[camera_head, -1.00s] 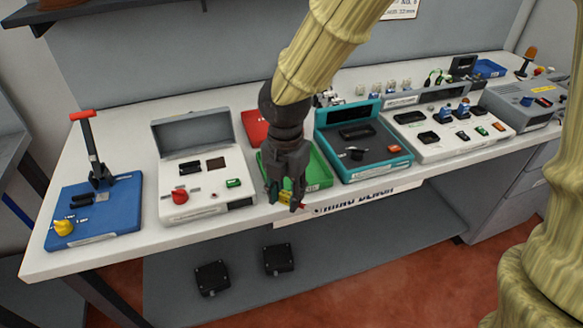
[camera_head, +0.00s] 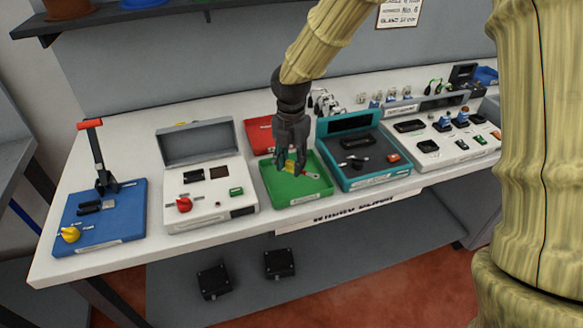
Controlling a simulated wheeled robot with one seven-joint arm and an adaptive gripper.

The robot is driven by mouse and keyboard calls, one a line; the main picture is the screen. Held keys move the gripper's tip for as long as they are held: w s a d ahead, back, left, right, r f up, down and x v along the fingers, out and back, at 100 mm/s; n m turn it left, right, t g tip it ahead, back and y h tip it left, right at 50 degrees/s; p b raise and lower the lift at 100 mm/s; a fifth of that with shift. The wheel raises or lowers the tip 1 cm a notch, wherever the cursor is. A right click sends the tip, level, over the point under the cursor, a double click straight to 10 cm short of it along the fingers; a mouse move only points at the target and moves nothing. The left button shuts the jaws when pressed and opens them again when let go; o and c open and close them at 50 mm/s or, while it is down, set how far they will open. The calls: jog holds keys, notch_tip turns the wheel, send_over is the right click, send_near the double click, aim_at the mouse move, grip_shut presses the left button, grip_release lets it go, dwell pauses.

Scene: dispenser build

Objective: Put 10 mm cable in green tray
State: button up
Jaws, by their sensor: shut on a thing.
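The green tray (camera_head: 311,188) sits on the white bench, between a white lidded device and a teal device. My gripper (camera_head: 291,168) is over the tray, fingers pointing down. It is shut on a small yellow piece with a red end, which looks like the cable (camera_head: 289,168). The cable's size marking is too small to read. I cannot tell whether the cable touches the tray floor or is held just above it.
A red tray (camera_head: 260,137) is behind the green one. The white lidded device (camera_head: 207,185) stands to the left and the teal device (camera_head: 366,160) to the right. A blue lever press (camera_head: 100,215) is at the far left. A shelf (camera_head: 160,12) hangs above.

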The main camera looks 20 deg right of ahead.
aim_at(291, 162)
jog(key=shift+w+d, duration=0.15)
jog(key=shift+w, duration=0.2)
jog(key=shift+f+p, duration=0.4)
jog(key=shift+f, duration=1.4)
jog(key=shift+f, duration=0.1)
jog(key=o, duration=1.1)
notch_tip(291, 162, up, 12)
jog(key=shift+r+b, duration=0.1)
jog(key=shift+b, duration=0.4)
